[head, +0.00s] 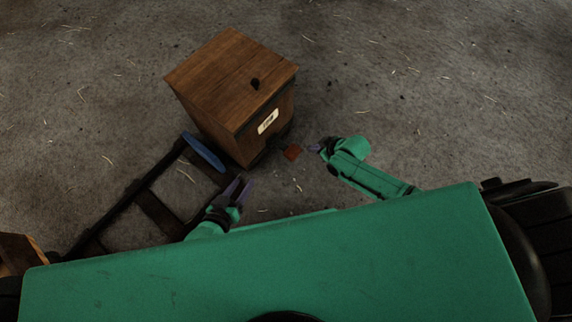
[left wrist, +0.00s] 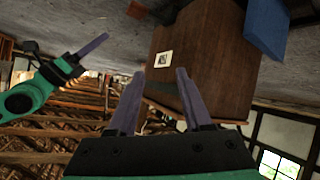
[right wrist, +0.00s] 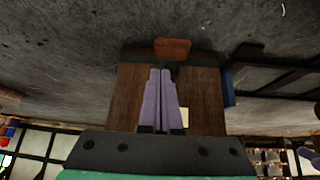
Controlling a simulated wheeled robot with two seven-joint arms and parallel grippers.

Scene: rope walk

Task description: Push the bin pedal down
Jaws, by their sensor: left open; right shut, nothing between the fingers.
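The bin (head: 228,88) is a wooden box with a dark knob on its lid and a pale label on its front. Its reddish-brown pedal (head: 292,152) sticks out low at the front, near the floor; it also shows in the right wrist view (right wrist: 172,49). My right gripper (head: 315,148) is shut and empty, just right of the pedal in the head view, with a small gap seen there. In the right wrist view its fingertips (right wrist: 161,72) point towards the pedal. My left gripper (head: 241,186) is open and empty, in front of the bin and left of the pedal.
A black ladder-like frame (head: 160,215) lies left of my left gripper, with a blue piece (head: 203,152) at its end beside the bin. A wooden object (head: 18,252) shows at the far left. The floor right of the bin is clear apart from scattered straw.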

